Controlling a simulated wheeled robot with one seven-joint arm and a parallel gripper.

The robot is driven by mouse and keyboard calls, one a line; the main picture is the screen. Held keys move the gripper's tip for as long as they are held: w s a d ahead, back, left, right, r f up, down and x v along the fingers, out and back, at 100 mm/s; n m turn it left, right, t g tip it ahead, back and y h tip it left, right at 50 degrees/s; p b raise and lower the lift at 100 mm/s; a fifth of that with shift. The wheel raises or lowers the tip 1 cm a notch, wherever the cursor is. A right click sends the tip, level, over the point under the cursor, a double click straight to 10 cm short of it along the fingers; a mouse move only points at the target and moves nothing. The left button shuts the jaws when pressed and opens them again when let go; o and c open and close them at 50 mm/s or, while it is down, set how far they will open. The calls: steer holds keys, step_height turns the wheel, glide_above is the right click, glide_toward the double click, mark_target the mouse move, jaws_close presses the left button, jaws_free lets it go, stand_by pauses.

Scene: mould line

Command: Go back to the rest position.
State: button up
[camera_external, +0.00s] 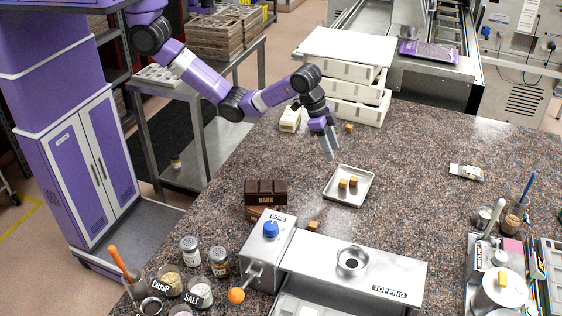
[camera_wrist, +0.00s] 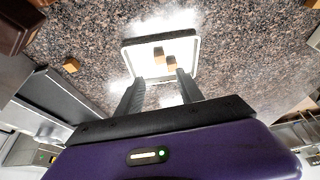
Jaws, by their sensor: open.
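My gripper (camera_external: 329,146) hangs above the granite counter, just behind and to the left of a small white tray (camera_external: 361,198). Its jaws are open and hold nothing; the two fingers also show in the wrist view (camera_wrist: 158,92). The tray (camera_wrist: 127,58) carries two small caramel-coloured cubes (camera_external: 343,184), which lie close together in the wrist view (camera_wrist: 159,54). My purple arm reaches over the counter from the upper left.
A stack of white drawers (camera_external: 358,112) stands behind my gripper, with a loose cube (camera_external: 348,128) near it. A dark block marked DARK (camera_external: 266,192), a metal TOPPING machine (camera_external: 395,272) and several jars (camera_external: 189,250) stand in front. The counter's right middle is mostly clear.

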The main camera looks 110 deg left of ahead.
steer(key=w+d+r+m+t+h, duration=0.1)
steer(key=w+d+r+t+h, duration=0.15)
steer(key=w+r+t, duration=0.4)
steer(key=s+a+f+t, duration=0.1)
steer(key=s+f, duration=0.2)
steer(key=s, duration=1.5)
steer(key=s+a+f+t+y, duration=0.1)
steer(key=s+f, duration=0.3)
steer(key=s, duration=1.5)
steer(key=s+a+f+n+t+y, duration=0.1)
steer(key=s+a+f+t, duration=0.1)
steer(key=s, duration=1.6)
steer(key=shift+s+a+f, duration=0.15)
steer(key=shift+a+f, duration=0.2)
steer(key=shift+f, duration=0.55)
steer(key=shift+o, duration=0.6)
steer(key=shift+s+d+f+y, duration=0.1)
steer(key=shift+s+f+y, duration=0.15)
steer(key=shift+s, duration=0.25)
